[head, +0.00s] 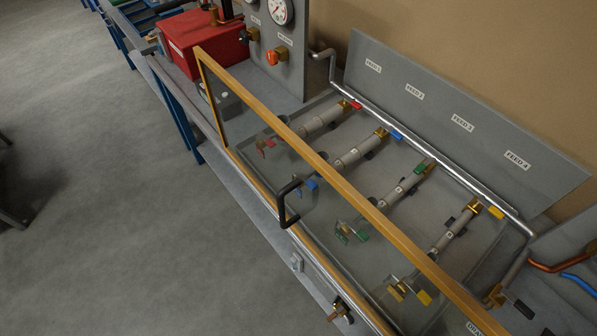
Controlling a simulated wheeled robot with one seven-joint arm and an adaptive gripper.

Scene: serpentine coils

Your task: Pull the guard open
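The guard (320,168) is a clear panel in a yellow-orange frame. It stands along the front of the bench, before the tubes, and runs from the upper left to the bottom right, where the picture cuts it off. A black bar handle (282,205) sits on its outer face, near the middle. The tubes behind show through the panel. My gripper is not in view, and nothing is seen touching the handle.
Behind the guard lie several grey tubes (354,154) with coloured valve levers, below a labelled grey backboard (440,108). A red box (207,42) and a gauge panel (284,50) stand at the upper left. A brass valve (340,307) juts below the guard.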

